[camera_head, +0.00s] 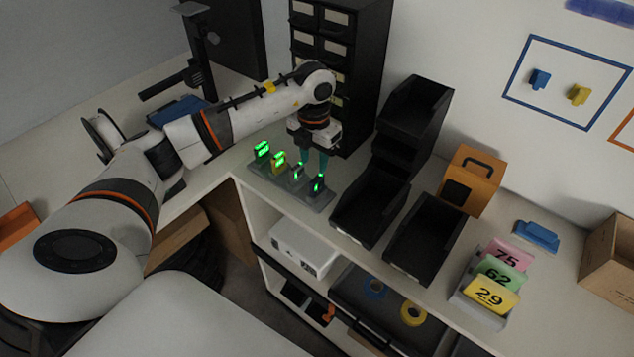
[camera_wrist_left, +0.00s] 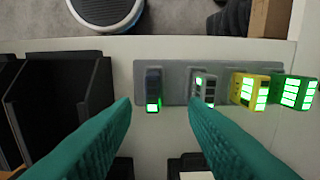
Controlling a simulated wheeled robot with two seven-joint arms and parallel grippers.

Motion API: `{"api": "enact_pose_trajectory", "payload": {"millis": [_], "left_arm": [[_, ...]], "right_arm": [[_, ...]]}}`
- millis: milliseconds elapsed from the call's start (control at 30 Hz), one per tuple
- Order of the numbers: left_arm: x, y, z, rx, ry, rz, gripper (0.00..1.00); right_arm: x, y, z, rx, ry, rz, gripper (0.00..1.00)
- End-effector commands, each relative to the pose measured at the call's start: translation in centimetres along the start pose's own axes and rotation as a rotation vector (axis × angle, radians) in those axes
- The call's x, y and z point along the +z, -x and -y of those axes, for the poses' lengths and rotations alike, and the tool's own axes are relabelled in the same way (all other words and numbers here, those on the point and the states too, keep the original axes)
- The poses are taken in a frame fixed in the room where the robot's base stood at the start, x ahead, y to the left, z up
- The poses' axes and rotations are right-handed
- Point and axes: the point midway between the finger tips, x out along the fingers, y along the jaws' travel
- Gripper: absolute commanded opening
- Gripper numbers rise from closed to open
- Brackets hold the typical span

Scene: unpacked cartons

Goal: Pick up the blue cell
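The blue cell (camera_wrist_left: 153,77), dark blue with a partly lit green display, stands at one end of a grey charging base (camera_wrist_left: 178,72). In the head view the blue cell (camera_head: 318,184) is at the base's near right end. My left gripper (camera_head: 313,162) is above that end of the base, pointing down. In the left wrist view its two teal fingers (camera_wrist_left: 160,108) are open and apart, with the blue cell showing in the gap between their tips. Nothing is held, and no contact shows. My right gripper is in neither view.
A grey cell (camera_wrist_left: 204,88), yellow cell (camera_wrist_left: 248,88) and green cell (camera_wrist_left: 293,91) share the base; the grey one is close to a finger. Black bins (camera_head: 372,208) stand right of the base. A dark drawer cabinet (camera_head: 362,75) rises behind my gripper.

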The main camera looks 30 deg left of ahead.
Motion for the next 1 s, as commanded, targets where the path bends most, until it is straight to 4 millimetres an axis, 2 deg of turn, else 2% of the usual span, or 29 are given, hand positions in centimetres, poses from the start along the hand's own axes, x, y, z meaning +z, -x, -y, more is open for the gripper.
{"api": "enact_pose_trajectory", "payload": {"millis": [100, 233, 333, 433, 600, 867, 1000], "left_arm": [[0.0, -1.3, -0.1, 0.002, -0.001, 0.001, 0.40], [0.0, -2.1, -0.2, 0.003, -0.002, 0.001, 0.40], [0.1, -3.1, -0.5, 0.003, -0.003, 0.003, 0.40], [0.1, -4.6, -0.9, 0.005, -0.002, 0.004, 0.40], [0.0, -6.8, -0.9, 0.004, -0.002, 0.000, 0.40], [-0.1, -7.2, -0.8, 0.002, -0.002, -0.003, 0.40], [-0.1, -7.2, -0.8, 0.003, -0.002, -0.002, 0.19]], "right_arm": [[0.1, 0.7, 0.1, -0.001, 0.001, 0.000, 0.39], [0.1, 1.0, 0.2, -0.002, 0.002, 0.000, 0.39], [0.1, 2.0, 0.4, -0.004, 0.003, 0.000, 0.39], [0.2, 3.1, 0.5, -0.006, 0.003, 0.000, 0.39], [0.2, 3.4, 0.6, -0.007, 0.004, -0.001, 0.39], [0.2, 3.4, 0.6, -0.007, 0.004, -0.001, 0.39], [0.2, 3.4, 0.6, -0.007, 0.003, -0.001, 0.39]]}}
